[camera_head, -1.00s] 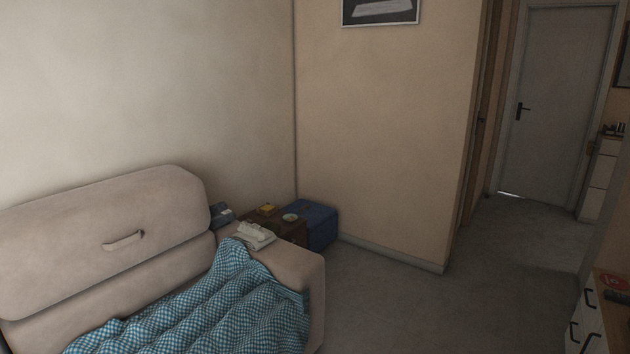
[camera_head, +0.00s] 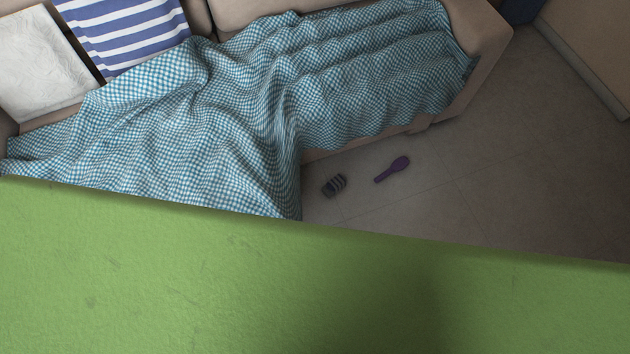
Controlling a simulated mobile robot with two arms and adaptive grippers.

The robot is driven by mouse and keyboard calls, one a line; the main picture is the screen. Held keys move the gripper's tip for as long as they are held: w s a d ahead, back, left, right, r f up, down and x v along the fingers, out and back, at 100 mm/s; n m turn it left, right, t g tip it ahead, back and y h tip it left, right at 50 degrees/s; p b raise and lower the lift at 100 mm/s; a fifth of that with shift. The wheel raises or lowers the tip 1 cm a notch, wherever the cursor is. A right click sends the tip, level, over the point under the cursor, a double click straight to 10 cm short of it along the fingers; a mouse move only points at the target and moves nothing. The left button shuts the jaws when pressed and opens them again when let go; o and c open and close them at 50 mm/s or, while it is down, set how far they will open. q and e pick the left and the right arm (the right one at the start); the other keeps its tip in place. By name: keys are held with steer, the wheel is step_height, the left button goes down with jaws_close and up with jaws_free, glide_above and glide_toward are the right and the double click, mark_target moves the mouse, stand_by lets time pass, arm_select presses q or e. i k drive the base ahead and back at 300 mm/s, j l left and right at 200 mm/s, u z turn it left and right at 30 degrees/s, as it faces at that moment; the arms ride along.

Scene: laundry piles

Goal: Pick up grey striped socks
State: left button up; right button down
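The grey striped socks (camera_head: 335,186) lie as a small dark bundle with light stripes on the tiled floor, in front of the sofa and close to the hanging edge of a checked blanket. They are small in the head view, and their exact fold cannot be made out. Neither of my grippers shows in the view.
A purple hairbrush (camera_head: 392,170) lies right of the socks. A blue checked blanket (camera_head: 240,120) drapes over the beige sofa (camera_head: 485,40), with a striped cushion (camera_head: 125,35) and white cushion (camera_head: 35,70). A large green surface (camera_head: 300,285) fills the foreground. Floor (camera_head: 540,160) at right is clear.

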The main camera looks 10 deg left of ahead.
mark_target(337, 182)
steer(key=i+l+u, duration=0.1)
steer(key=l+u, duration=0.35)
steer(key=i+l+u, duration=0.1)
steer(key=l+u, duration=0.15)
steer(key=u, duration=0.25)
steer(key=l+u, duration=0.45)
steer(key=j, duration=0.15)
